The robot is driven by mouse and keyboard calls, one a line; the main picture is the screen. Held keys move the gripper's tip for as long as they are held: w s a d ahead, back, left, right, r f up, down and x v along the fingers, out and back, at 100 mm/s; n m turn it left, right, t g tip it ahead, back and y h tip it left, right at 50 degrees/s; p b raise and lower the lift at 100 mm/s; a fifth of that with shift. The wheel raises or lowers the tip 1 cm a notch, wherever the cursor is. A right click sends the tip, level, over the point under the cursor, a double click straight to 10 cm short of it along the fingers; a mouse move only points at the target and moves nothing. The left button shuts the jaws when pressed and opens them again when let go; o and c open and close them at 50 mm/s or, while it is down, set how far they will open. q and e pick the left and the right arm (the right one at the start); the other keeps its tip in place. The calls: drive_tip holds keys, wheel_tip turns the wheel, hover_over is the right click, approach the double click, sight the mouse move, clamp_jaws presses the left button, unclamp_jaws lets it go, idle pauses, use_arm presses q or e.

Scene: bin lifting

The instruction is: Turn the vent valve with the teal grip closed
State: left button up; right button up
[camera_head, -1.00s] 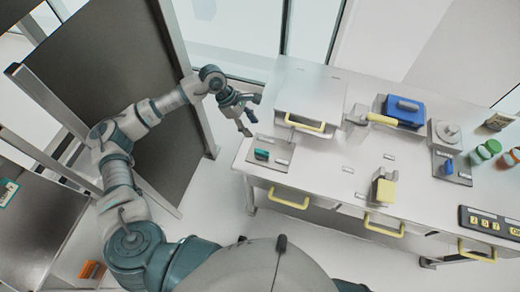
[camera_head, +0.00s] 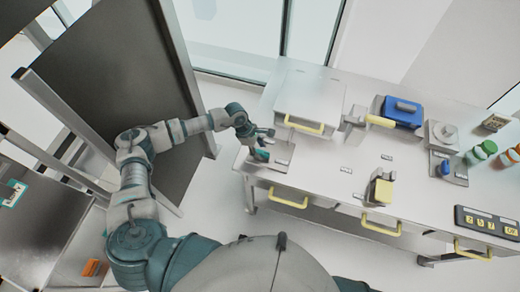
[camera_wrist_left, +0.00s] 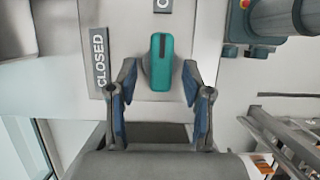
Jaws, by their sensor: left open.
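The vent valve's teal grip (camera_head: 262,155) is on a pale plate (camera_head: 281,163) at the left front of the bench. In the left wrist view the teal grip (camera_wrist_left: 161,70) stands lengthwise up and down, with a dark mark near its top. A CLOSED label (camera_wrist_left: 99,62) is to its left, and a second label (camera_wrist_left: 162,5) above it is cut off by the frame edge. My left gripper (camera_head: 264,143) is open at the valve. In the wrist view its fingers (camera_wrist_left: 159,78) are on either side of the grip's lower part, with gaps showing.
A lidded box with a yellow handle (camera_head: 305,126) stands behind the valve plate. A blue-topped unit (camera_head: 402,112), a blue knob (camera_head: 445,168) and a yellow-handled block (camera_head: 383,188) are further right. Yellow drawer handles (camera_head: 288,198) stick out along the bench front.

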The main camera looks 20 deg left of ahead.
use_arm(q)
drive_tip(key=shift+d+f, duration=0.15)
drive_tip(key=shift+f, duration=0.4)
drive_tip(key=shift+d, duration=0.1)
clamp_jaws()
